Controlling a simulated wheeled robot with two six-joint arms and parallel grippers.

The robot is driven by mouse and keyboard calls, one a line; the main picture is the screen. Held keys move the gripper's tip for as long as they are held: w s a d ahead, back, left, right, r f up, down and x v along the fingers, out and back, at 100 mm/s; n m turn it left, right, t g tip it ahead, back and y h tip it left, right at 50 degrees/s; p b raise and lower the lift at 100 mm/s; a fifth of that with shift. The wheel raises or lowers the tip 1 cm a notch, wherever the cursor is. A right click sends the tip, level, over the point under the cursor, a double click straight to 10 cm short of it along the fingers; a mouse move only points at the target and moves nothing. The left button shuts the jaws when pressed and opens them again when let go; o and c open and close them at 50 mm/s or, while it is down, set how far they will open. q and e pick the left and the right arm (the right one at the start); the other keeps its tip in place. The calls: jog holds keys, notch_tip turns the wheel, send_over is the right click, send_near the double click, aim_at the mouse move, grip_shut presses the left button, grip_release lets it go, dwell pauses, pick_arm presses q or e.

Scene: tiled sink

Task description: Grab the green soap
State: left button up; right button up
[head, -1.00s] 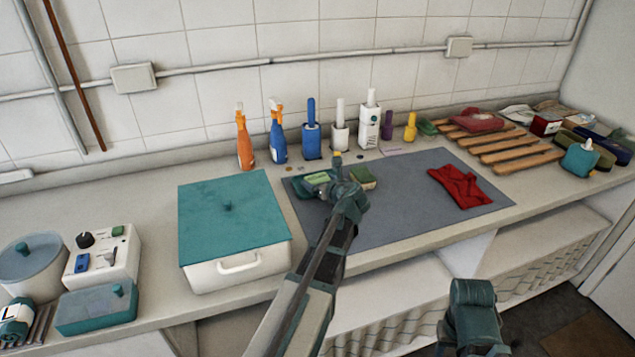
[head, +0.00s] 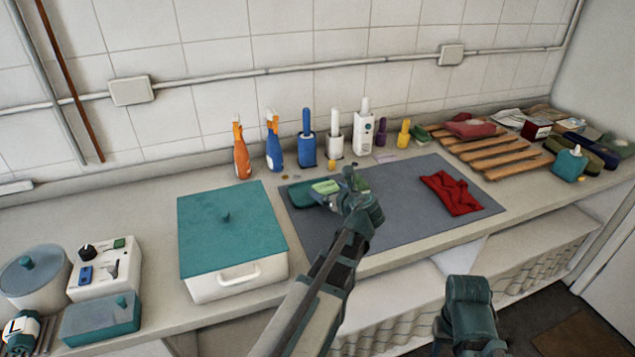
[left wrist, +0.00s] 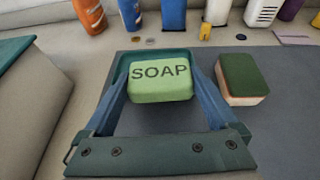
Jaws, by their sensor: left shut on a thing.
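The green soap (head: 327,187) is a light green block marked SOAP; it also shows in the left wrist view (left wrist: 160,88). My left gripper (left wrist: 160,80) is shut on it, with a blue finger along each side. The teal soap dish (head: 299,194) lies on the grey mat (head: 405,215), behind and partly under the soap in the left wrist view. The gap between soap and dish is hard to judge. In the head view my left gripper (head: 347,192) partly hides the sponge. Part of my right arm shows at the bottom right, without its fingers.
A green-topped sponge (left wrist: 243,80) lies close to the right of the left gripper. A teal-lidded white box (head: 232,240) stands left of the mat. Spray bottles and brush holders line the wall. A red cloth (head: 452,193) lies on the mat; the mat's front is clear.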

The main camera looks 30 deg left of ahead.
pick_arm(q)
jog(key=s+d, duration=0.1)
jog(key=d, duration=0.2)
jog(key=s+d, duration=0.1)
jog(key=d, duration=0.1)
jog(key=s+d+r, duration=0.1)
jog(key=s+d, duration=0.1)
jog(key=d, duration=0.1)
jog(key=shift+s+d+p, duration=0.1)
jog(key=shift+d+p, duration=0.2)
jog(key=shift+p, duration=0.05)
